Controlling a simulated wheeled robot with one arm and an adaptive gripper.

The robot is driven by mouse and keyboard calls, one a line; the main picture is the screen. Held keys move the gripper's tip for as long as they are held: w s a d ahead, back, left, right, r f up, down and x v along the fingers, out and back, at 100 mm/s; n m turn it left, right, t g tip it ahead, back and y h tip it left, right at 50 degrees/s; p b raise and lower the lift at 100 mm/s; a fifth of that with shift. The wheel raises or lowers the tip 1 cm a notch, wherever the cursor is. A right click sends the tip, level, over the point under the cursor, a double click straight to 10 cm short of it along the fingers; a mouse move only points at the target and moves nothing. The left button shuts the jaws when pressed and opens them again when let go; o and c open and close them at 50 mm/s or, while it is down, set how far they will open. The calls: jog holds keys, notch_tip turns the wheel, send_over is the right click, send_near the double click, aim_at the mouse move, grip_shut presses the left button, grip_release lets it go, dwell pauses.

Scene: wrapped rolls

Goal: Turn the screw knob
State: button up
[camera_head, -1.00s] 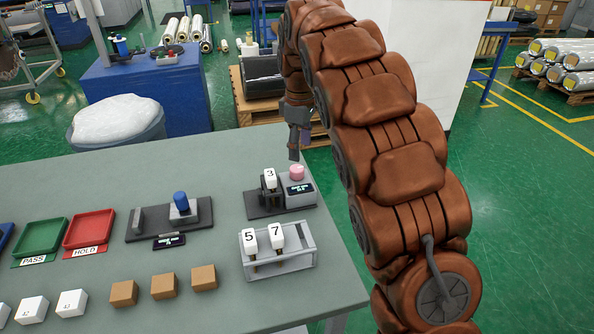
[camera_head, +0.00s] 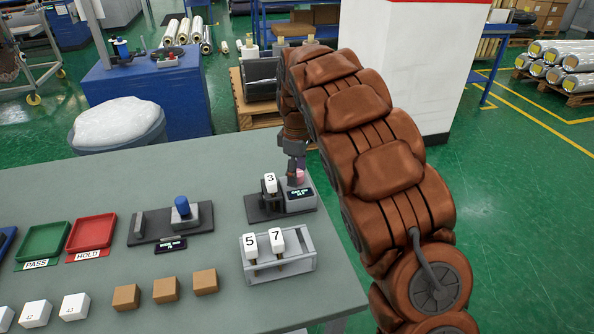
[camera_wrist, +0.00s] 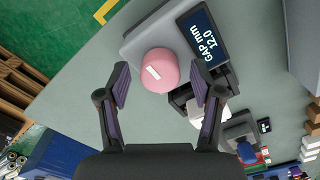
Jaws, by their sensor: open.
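The pink screw knob (camera_wrist: 160,70) with a white mark sits on a grey block (camera_wrist: 141,35) with a display (camera_wrist: 202,36) reading "GAP mm 12.0". In the head view the knob (camera_head: 300,177) is partly hidden by my gripper (camera_head: 295,162), which points down at it. In the wrist view my gripper (camera_wrist: 160,80) is open, with one finger on each side of the knob. Gaps show between both fingers and the knob in that view; I cannot tell the height between them. A white piece marked 3 (camera_head: 270,183) stands beside the block.
A grey rack (camera_head: 283,267) with pieces marked 5 and 7 stands in front. A fixture with a blue knob (camera_head: 182,206) is to the left, then red (camera_head: 91,232) and green (camera_head: 44,242) trays. Brown blocks (camera_head: 165,289) line the front. The table's right edge is close.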

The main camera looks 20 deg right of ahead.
jog(key=shift+f, duration=0.25)
jog(key=c, duration=1.1)
jog(key=shift+c, duration=0.2)
